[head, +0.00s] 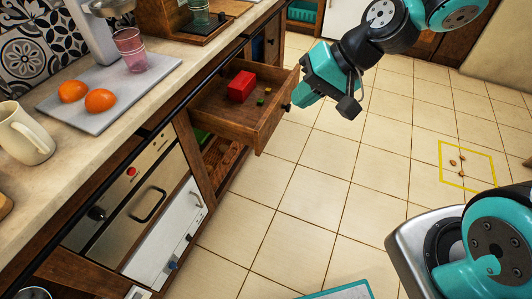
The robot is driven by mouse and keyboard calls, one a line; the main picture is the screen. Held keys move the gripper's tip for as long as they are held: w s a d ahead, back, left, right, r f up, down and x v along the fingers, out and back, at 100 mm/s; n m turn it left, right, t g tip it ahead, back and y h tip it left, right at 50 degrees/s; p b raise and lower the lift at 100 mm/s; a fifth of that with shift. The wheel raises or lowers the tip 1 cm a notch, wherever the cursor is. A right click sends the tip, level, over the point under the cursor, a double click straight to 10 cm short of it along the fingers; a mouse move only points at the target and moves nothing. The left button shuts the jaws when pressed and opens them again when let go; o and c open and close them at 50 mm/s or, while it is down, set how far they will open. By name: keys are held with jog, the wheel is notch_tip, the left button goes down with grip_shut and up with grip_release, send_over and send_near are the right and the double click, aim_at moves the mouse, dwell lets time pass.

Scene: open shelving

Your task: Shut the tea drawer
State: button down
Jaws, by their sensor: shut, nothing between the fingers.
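The open wooden drawer (273,124) sticks out from the counter in the upper middle of the head view. It holds a red box (241,86) and a few small green and yellow pieces. A dark knob (286,107) shows on its front. My gripper (302,96) is shut and empty, just outside the drawer front, close to the knob. I cannot tell whether it touches the drawer. No label is visible on the drawer.
The counter (150,93) carries a grey tray (58,104) with oranges, a pink glass (130,50) and a cream mug (24,133). An oven (128,205) sits below. The tiled floor is mostly clear; a yellow square (466,176) marks small brown bits at right.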

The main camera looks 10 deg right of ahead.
jog(key=w+d+f+m+t+b, duration=0.2)
jog(key=w+d+f+m+b, duration=0.15)
jog(key=f, duration=0.55)
jog(key=w+d+f+m+t+b, duration=0.1)
jog(key=w+d+f+m+b, duration=0.2)
jog(key=f, duration=0.6)
send_near(261, 136)
jog(key=x, duration=0.5)
jog(key=shift+s+f, duration=0.1)
jog(key=shift+f, duration=0.45)
jog(key=shift+w+a, duration=0.4)
